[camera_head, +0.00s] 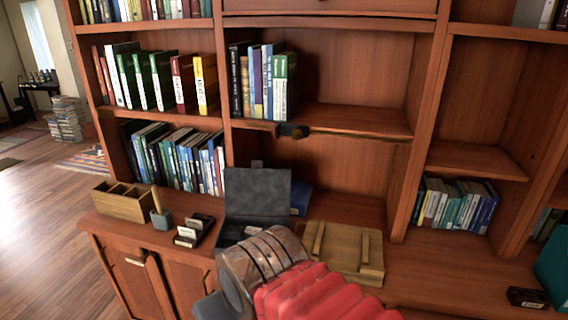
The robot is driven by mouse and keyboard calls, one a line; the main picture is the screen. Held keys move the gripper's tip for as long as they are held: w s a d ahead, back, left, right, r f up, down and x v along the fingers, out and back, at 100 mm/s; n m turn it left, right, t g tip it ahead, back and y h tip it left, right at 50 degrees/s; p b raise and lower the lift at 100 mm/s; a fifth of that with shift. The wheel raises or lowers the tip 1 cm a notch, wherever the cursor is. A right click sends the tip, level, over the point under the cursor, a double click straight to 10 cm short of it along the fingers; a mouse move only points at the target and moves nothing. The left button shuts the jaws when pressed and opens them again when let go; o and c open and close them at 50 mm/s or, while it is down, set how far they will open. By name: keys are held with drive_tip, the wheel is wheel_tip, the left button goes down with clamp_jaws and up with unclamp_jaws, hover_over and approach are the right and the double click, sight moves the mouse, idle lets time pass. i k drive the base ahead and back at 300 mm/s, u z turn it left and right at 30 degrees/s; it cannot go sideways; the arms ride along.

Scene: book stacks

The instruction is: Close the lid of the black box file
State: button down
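The black box file (232,236) stands on the wooden counter, left of centre. Its dark grey lid (258,192) is open and stands nearly upright at the back, leaning slightly. The front right of the box base is hidden behind my arm, whose clear ringed section and red ribbed sleeve fill the lower middle. I cannot make out the fingertips of my gripper, so it is not shown whether they are open or shut. My arm appears in front of the box; I cannot tell whether it touches it.
A wooden board with battens (343,250) lies right of the box. A small black stand (194,230), a pen cup (161,218) and a wooden organizer (122,203) stand to the left. A blue item (300,199) sits behind the lid. Counter (425,262) further right is mostly clear.

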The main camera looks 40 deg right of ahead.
sight(256, 189)
drive_tip(key=i, duration=1)
drive_tip(key=z, duration=0.05)
